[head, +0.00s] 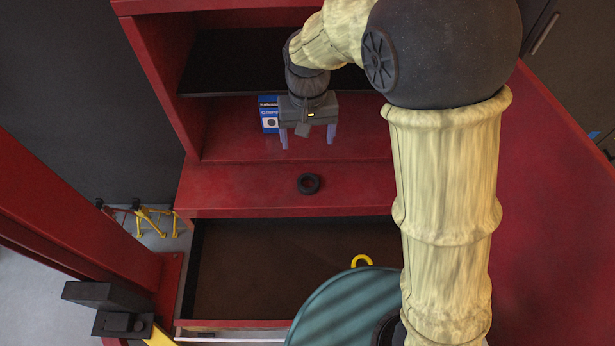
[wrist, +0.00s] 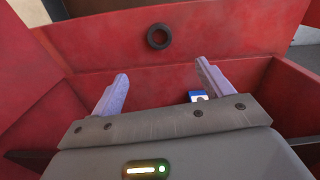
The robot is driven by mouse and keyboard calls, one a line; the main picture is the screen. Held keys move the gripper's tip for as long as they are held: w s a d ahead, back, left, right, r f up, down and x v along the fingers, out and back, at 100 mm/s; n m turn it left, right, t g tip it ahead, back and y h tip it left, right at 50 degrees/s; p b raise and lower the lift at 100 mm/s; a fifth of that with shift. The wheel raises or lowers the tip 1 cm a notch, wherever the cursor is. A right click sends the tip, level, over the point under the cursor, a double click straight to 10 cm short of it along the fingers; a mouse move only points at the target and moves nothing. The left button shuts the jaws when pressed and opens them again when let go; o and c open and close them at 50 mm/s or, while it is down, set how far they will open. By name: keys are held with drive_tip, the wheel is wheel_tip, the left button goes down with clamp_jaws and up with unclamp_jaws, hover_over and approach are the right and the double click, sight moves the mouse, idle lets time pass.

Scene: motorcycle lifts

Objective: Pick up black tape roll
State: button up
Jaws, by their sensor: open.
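The black tape roll (head: 308,184) lies flat on the red shelf surface, close to its front edge. It also shows in the wrist view (wrist: 160,36), beyond my fingertips and roughly between them. My gripper (head: 308,140) is open and empty. It is farther back than the roll in the head view, above the red surface. In the wrist view its two pale fingers (wrist: 162,80) stand apart, with nothing between them and not touching the roll.
A blue and white box (head: 268,114) stands just left of my gripper; part of it shows in the wrist view (wrist: 198,97). A black shelf (head: 230,65) lies above and behind. Below the roll is an open drawer (head: 270,270). A yellow hook-shaped thing (head: 362,260) shows near a teal round object (head: 340,305).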

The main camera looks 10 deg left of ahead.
drive_tip(key=shift+d, duration=0.15)
drive_tip(key=shift+f, duration=0.1)
drive_tip(key=p, duration=0.4)
hover_over(308, 182)
wheel_tip(308, 182, down, 12)
drive_tip(key=shift+d+f, duration=0.1)
drive_tip(key=shift+f+p, duration=0.95)
drive_tip(key=shift+p, duration=0.1)
drive_tip(key=shift+f+p, duration=0.5)
drive_tip(key=shift+f, duration=0.45)
drive_tip(key=shift+s+f, duration=0.1)
drive_tip(key=shift+f, duration=0.55)
